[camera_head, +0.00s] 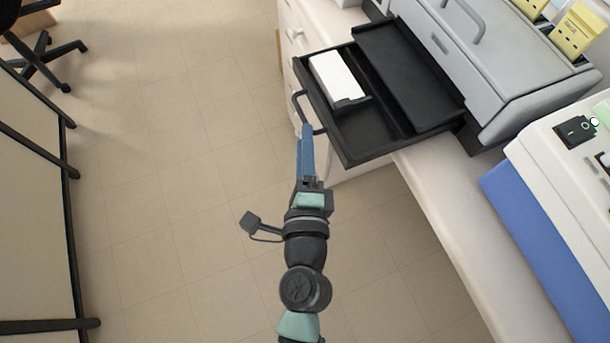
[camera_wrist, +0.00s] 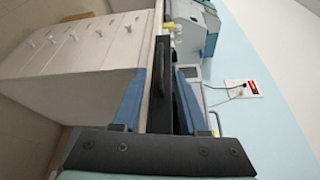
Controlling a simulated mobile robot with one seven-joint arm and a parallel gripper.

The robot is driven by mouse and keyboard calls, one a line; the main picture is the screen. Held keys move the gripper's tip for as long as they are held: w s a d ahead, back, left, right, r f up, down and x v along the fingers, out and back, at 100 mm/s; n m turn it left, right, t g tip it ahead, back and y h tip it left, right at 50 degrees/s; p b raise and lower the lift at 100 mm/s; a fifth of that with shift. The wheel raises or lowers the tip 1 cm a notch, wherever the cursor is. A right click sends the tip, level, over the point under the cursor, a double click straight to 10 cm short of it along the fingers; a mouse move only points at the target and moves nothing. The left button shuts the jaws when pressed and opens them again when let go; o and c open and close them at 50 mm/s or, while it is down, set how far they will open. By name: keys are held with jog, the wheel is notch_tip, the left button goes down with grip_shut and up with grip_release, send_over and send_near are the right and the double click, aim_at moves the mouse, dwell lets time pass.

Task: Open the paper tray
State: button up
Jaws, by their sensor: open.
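The paper tray (camera_head: 375,138) is a black drawer pulled well out of the grey machine (camera_head: 490,60), its front overhanging the counter edge. A white block (camera_head: 336,78) lies in it. The tray's dark loop handle (camera_head: 298,104) sticks out from its front. My gripper (camera_head: 306,130) is at the handle, its blue fingers close to the handle's near end. In the wrist view, the two blue fingers (camera_wrist: 158,92) stand apart with the black tray front (camera_wrist: 160,80) seen between them. I cannot tell whether the fingers touch the handle.
A white counter (camera_head: 440,205) with drawers below runs along the right. A white and blue device (camera_head: 535,165) stands on it near the machine. Yellow boxes (camera_head: 575,32) are at the top right. The tiled floor (camera_head: 180,170) to the left is clear, with a black chair base (camera_head: 45,55) beyond.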

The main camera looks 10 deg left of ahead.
jog(key=b+v, duration=0.2)
jog(key=v, duration=0.4)
jog(key=shift+s, duration=0.35)
